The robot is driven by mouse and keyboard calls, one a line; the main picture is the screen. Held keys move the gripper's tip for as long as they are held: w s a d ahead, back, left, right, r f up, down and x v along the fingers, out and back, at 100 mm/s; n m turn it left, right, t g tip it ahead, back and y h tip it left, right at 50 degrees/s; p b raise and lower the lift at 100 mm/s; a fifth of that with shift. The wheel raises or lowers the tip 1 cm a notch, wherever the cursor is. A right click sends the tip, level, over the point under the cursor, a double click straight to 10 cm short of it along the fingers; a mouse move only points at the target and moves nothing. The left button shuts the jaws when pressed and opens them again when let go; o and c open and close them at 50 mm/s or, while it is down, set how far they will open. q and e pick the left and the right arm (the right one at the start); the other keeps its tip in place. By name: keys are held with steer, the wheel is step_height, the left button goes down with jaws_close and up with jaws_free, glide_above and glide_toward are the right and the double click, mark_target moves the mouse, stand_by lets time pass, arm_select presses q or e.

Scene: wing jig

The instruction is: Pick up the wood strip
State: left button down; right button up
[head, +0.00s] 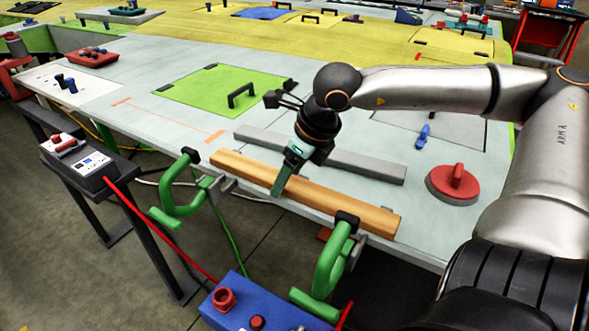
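The wood strip (345,202) is a long tan bar lying along the near edge of the wing panel. A green clamp stands near each of its ends. My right gripper (281,183) reaches down over the strip, left of its middle. A teal finger lies across the strip's top and near side and hides a short part of it. The other finger is not clearly visible, so I cannot tell whether the gripper is closed on the strip. The strip appears to rest on the panel. My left gripper is not in view.
A grey bar (370,167) lies just behind the strip. Green clamps (182,190) and (333,258) stand at the near edge. The panel (170,135) has bare room on the left.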

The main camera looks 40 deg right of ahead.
jaws_close()
stand_by(0.3)
steer(key=shift+r, duration=0.1)
